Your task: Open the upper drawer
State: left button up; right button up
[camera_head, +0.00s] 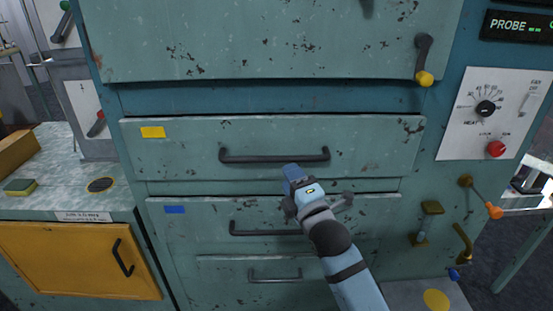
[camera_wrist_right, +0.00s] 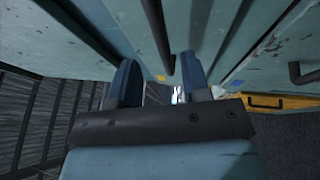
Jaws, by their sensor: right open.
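The upper drawer (camera_head: 200,137) is a chipped teal front with a yellow label and a dark bar handle (camera_head: 275,156). It looks shut. My right gripper (camera_head: 292,174) is just below the handle's right half in the head view. In the right wrist view, my right gripper (camera_wrist_right: 157,80) has its two blue fingers apart with nothing held. The upper handle (camera_wrist_right: 160,35) appears between the fingers in that picture; I see no contact. My left gripper is not in view.
A lower drawer (camera_head: 192,235) with a blue label has its handle (camera_head: 262,229) beside my right wrist. Above is a large teal panel (camera_head: 270,40) with a yellow-tipped lever (camera_head: 424,60). Knobs and levers stick out at right. A yellow cabinet door (camera_head: 70,262) is at left.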

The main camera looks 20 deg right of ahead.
aim_at(278, 159)
jog(key=x, duration=0.7)
jog(key=shift+w+a, duration=0.1)
jog(key=shift+w, duration=0.1)
grip_shut()
